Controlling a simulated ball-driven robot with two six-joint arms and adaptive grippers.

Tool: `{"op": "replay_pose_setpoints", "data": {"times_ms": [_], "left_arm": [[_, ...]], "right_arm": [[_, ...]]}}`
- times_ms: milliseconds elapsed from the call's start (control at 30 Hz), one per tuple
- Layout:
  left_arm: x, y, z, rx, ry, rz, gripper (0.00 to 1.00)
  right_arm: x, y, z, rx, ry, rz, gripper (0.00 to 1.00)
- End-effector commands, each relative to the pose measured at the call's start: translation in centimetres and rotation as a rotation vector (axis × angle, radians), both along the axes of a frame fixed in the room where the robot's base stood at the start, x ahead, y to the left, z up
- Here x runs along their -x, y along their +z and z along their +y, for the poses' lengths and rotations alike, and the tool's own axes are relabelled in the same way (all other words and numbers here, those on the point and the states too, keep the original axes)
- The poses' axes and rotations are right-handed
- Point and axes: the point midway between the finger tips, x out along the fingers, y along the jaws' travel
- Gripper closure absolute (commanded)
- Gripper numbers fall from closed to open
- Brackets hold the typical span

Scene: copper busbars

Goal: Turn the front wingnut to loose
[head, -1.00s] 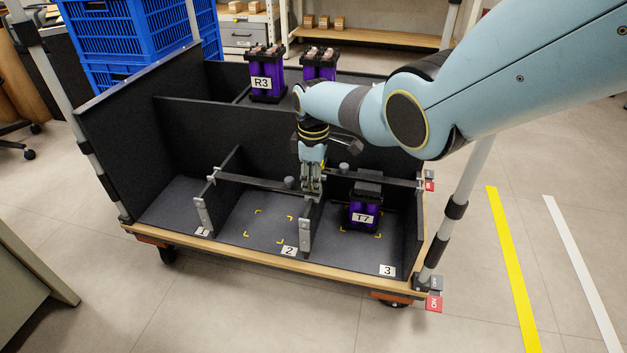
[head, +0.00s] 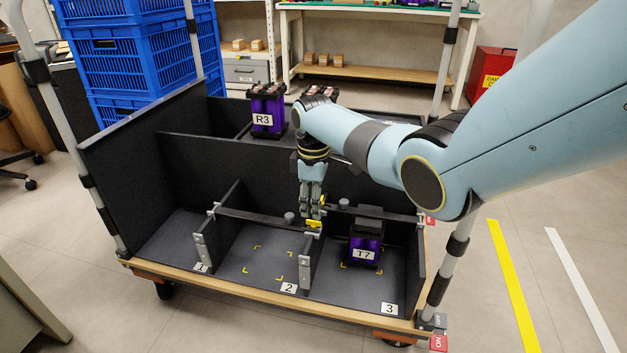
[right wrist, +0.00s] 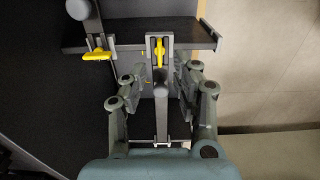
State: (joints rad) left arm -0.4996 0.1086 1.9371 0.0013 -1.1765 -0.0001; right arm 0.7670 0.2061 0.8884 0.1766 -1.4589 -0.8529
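In the head view my right gripper (head: 311,213) points down just above the divider between bays 2 and 3. A yellow wingnut (head: 314,223) shows at its fingertips, on the bracket at the crossbar. In the right wrist view the fingers (right wrist: 161,64) are spread, with a gap between them and nothing held. A yellow wingnut (right wrist: 159,49) stands lengthwise along its slotted bracket, between and beyond the fingertips. A second yellow wingnut (right wrist: 97,55) lies crosswise at the left. I cannot tell whether the fingers touch either. My left gripper is out of view.
The purple T7 unit (head: 366,243) stands in bay 3, close to the right gripper. The crossbar (head: 258,218) spans the bays. Bays 1 and 2 look empty. The R3 unit (head: 267,112) stands behind the tall partition. Blue crates (head: 140,50) stand at the rear left.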

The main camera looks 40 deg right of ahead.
Motion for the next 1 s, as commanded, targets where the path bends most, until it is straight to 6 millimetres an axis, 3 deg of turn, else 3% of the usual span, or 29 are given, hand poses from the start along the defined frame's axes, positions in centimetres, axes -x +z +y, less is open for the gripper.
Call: {"op": "replay_pose_setpoints", "data": {"times_ms": [200,400,1000], "left_arm": [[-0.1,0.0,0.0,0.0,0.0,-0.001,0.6],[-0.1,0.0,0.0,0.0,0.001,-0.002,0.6],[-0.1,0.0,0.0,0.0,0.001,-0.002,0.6]], "right_arm": [[0.0,4.8,-0.1,0.003,0.001,-0.004,0.71],[0.0,7.1,0.0,0.001,0.0,-0.002,0.71],[0.0,7.5,0.0,0.001,0.0,0.0,0.71]]}}
